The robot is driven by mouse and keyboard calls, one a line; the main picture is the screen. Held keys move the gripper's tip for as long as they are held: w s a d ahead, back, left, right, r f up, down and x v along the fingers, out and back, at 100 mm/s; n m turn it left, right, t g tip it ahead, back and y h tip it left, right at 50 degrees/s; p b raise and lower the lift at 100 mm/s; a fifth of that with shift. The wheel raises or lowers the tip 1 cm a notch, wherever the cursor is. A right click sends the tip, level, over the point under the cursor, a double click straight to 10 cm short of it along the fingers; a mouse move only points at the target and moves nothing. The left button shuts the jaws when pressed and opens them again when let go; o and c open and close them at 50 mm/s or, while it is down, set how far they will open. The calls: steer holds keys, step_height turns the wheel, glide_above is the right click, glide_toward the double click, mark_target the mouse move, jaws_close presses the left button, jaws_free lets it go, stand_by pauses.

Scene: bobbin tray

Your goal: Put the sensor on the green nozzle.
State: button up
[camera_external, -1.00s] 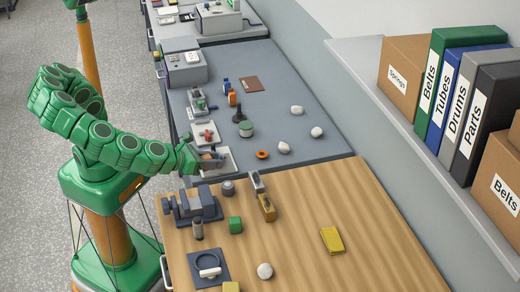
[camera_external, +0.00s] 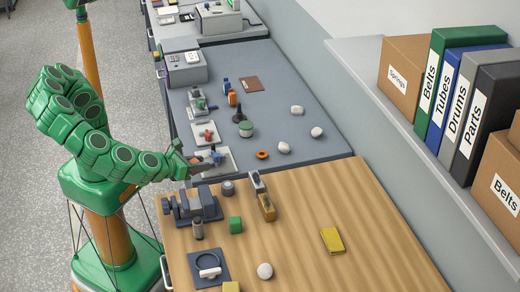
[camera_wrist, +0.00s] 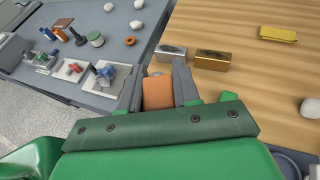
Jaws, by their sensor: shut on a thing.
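My gripper (camera_wrist: 158,88) is shut on an orange block with a grey end, which appears to be the sensor (camera_wrist: 157,94). In the external view my gripper (camera_external: 193,160) is by the left edge of the nearest white tray, above the bench; the held block is hardly visible there. The green nozzle (camera_wrist: 42,57) appears as a small green part on the farthest of the light trays in the wrist view. In the external view its fixture (camera_external: 199,103) stands at the left of the grey table, well beyond my gripper.
A red-part tray (camera_external: 207,133) and a blue-part tray (camera_external: 215,157) stand between my gripper and the green one. A green-and-white bobbin (camera_external: 246,129), a dark upright part (camera_external: 239,116) and an orange ring (camera_external: 262,154) lie to their right. The wooden table (camera_external: 375,240) has a vise (camera_external: 195,207).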

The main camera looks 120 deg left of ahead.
glide_above(240, 217)
steer(key=shift+s+f, duration=0.2)
steer(key=shift+f, duration=4.95)
steer(key=shift+w+f, duration=0.2)
steer(key=shift+f, duration=1.55)
steer(key=shift+f, duration=0.1)
steer(key=o, duration=1)
steer(key=shift+o, duration=0.2)
